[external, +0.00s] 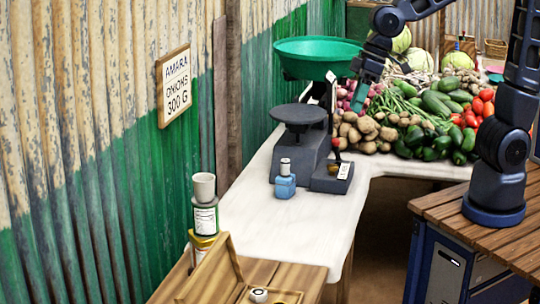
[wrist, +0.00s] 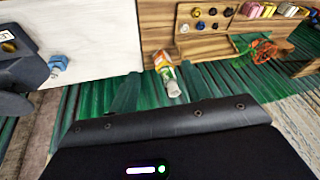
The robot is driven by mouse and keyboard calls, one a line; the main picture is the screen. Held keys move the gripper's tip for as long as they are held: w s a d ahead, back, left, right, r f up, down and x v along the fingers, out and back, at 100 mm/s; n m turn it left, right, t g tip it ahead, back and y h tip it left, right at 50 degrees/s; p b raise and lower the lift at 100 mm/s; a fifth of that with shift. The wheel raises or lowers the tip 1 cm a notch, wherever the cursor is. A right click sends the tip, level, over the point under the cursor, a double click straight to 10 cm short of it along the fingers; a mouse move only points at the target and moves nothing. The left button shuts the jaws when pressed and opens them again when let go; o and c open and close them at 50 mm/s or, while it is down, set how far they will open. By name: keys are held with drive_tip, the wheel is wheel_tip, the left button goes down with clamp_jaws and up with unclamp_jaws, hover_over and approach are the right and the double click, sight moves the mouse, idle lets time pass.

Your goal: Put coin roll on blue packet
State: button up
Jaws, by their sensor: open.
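The blue packet (external: 285,187) stands on the white counter in front of the scale. A small pale cylinder with a dark band, which looks like the coin roll (external: 285,166), stands upright on top of it. In the wrist view the blue packet (wrist: 58,62) is at the upper left, with a small pale end beside it that is too small to make out. My gripper (external: 357,103) is open and appears empty. It is up by the green pan, over the produce in the picture, well away from the packet.
A balance scale (external: 300,135) with a green pan (external: 318,47) stands behind the packet. Vegetables (external: 400,130) are heaped at the back right. Stacked tins and a cup (external: 204,187) stand at the left, near a wooden tray (external: 215,270). The white counter (external: 270,225) in front is clear.

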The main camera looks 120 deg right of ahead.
drive_tip(key=s+a+r+n, duration=0.2)
drive_tip(key=s+a+n, duration=0.1)
drive_tip(key=s+a, duration=0.4)
drive_tip(key=s+a+r+n, duration=0.2)
drive_tip(key=s+a+n, duration=0.1)
drive_tip(key=s+a, duration=0.5)
drive_tip(key=shift+s+a+r+n+y, duration=0.15)
drive_tip(key=shift+a+r+n+y, duration=0.15)
drive_tip(key=shift+a, duration=0.7)
